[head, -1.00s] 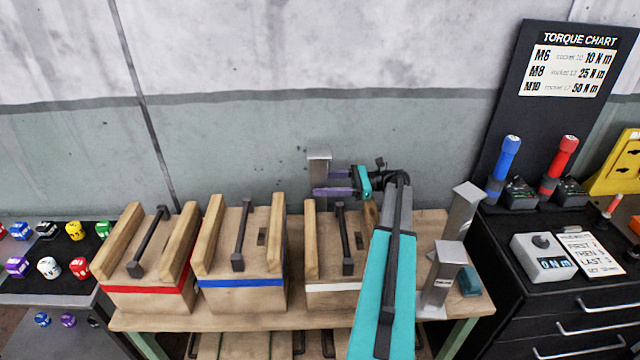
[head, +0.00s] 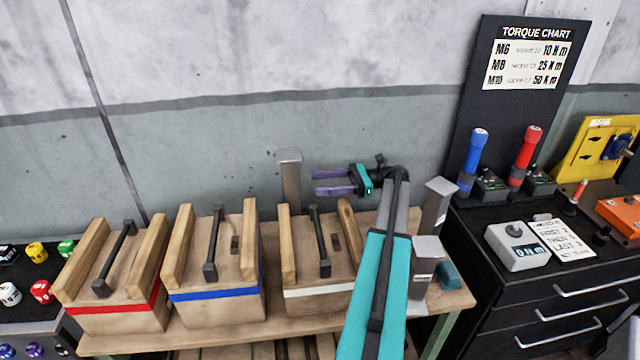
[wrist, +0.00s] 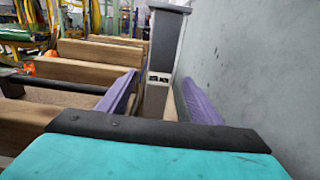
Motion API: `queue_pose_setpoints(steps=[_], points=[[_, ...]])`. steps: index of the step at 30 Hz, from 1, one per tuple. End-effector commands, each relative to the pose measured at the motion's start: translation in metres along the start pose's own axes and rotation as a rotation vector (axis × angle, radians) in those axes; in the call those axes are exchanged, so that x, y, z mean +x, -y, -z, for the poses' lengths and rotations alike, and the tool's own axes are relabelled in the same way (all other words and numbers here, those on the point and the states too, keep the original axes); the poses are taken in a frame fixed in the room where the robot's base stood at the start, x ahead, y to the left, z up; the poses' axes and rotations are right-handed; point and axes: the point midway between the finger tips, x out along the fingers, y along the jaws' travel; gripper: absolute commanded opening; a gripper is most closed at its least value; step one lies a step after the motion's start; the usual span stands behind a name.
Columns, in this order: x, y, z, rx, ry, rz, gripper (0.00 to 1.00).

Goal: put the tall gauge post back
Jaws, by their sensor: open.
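The tall grey gauge post (head: 290,180) stands upright behind the white-striped box, by the wall. In the wrist view the post (wrist: 166,45) is straight ahead, beyond the fingertips and lined up with the gap between them. My gripper (head: 316,183) is open and empty, just right of the post in the head view, its purple fingers pointing at it. The gripper's open fingers also show in the wrist view (wrist: 160,82). The post's foot is hidden behind the box in the head view. Two shorter-looking grey posts (head: 438,205) (head: 424,268) stand at the bench's right end.
Boxes with red (head: 117,305), blue (head: 215,293) and white (head: 318,291) stripes, with dark handles, fill the wooden bench (head: 240,335). A teal block (head: 448,275) lies by the right posts. A black drawer cabinet (head: 540,290) stands right. The wall is close behind.

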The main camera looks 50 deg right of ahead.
Motion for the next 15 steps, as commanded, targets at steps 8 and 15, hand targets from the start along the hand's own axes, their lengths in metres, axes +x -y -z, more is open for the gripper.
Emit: queue_pose_setpoints(steps=[8,15], points=[[-0.0052,0.0011,-0.0033,0.002,0.0,0.001,0.59],[-0.0098,0.0015,-0.0037,0.002,-0.001,0.001,0.59]])
